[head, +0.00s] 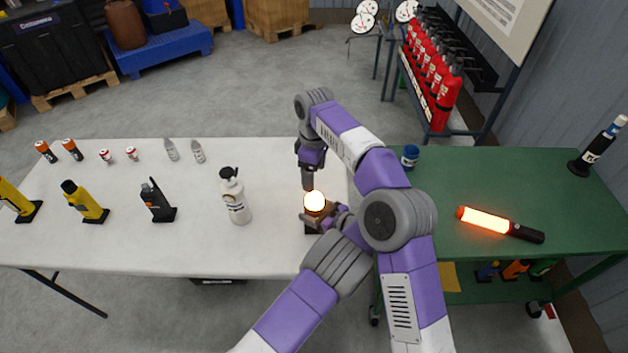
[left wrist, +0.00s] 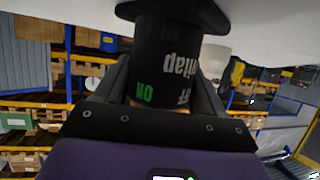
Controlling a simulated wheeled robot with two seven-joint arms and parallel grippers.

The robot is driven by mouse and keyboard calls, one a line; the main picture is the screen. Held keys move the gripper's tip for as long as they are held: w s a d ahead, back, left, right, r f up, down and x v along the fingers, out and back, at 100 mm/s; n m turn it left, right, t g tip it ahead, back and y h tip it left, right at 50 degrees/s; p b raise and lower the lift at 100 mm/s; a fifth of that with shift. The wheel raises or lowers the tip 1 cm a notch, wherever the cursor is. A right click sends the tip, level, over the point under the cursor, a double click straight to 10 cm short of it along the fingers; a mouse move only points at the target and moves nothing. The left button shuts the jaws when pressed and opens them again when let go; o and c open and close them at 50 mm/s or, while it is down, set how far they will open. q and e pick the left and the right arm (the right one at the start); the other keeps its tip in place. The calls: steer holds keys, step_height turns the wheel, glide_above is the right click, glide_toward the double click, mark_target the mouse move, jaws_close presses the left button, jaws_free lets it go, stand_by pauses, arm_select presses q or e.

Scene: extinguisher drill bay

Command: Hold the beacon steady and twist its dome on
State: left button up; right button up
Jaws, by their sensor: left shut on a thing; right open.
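The beacon has a black body with a wide foot and ON/OFF lettering (left wrist: 165,60), upside down in the left wrist view. In the head view its glowing round top (head: 315,202) shows near the right end of the white table; most of its body is hidden by my left gripper. My left gripper (head: 326,218) is shut on the beacon's body, a finger on each side; the fingers also show in the left wrist view (left wrist: 160,100). My right gripper (head: 308,182) is open, pointing down just above the glowing top. Whether it touches the top I cannot tell.
A white bottle (head: 234,196) stands left of the beacon on the white table (head: 120,245). Torches and small items stand farther left. The green table (head: 490,180) at right holds a blue-topped jar (head: 410,157), a glowing baton (head: 500,224) and a dark upright torch (head: 598,147).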

steer(key=shift+r, duration=0.15)
arm_select(q)
steer(key=o, duration=1.4)
steer(key=shift+o, duration=0.2)
